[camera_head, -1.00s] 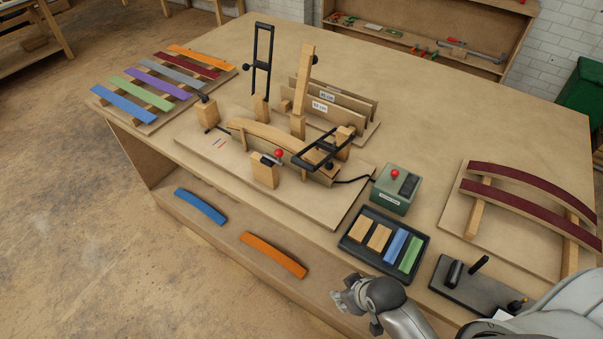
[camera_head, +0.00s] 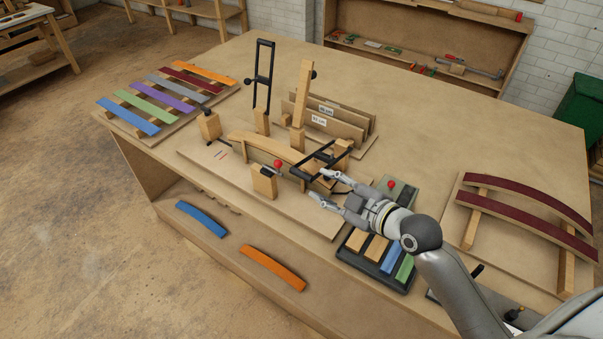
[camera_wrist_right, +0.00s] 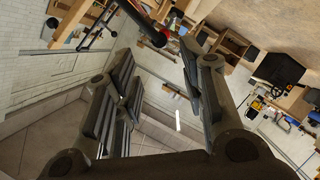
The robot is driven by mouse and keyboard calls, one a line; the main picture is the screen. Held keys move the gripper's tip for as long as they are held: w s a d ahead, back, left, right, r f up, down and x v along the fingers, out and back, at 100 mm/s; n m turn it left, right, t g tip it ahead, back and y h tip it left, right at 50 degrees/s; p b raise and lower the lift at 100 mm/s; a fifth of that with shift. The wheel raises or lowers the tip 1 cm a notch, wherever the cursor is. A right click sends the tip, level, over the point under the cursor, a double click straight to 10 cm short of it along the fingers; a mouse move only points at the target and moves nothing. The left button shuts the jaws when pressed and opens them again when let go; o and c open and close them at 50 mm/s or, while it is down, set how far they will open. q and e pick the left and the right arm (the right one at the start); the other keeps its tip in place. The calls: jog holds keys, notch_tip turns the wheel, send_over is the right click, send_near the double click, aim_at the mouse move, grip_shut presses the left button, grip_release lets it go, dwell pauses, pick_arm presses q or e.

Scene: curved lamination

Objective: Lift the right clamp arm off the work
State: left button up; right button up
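The right clamp arm (camera_head: 322,160), a black frame, lies lowered across the right end of the curved work (camera_head: 262,143) on the bench jig. The left clamp arm (camera_head: 263,75), a similar black frame, stands upright behind the work. I see no clear contact with the clamp arm. My left gripper is not in view.
My right arm partly covers the tray (camera_head: 350,258) of blocks and the control box with a red button (camera_head: 390,184).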

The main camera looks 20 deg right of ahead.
aim_at(308, 179)
jog(key=p+x, duration=0.1)
jog(key=x, duration=0.7)
jog(key=shift+w+a+p, duration=0.15)
jog(key=shift+w+p, duration=0.15)
jog(key=shift+p, duration=0.05)
jog(key=shift+w+a+f, duration=0.2)
jog(key=shift+w+f, duration=0.15)
jog(key=shift+w, duration=0.15)
jog(key=shift+c, duration=0.4)
jog(key=shift+f, duration=0.1)
grip_shut()
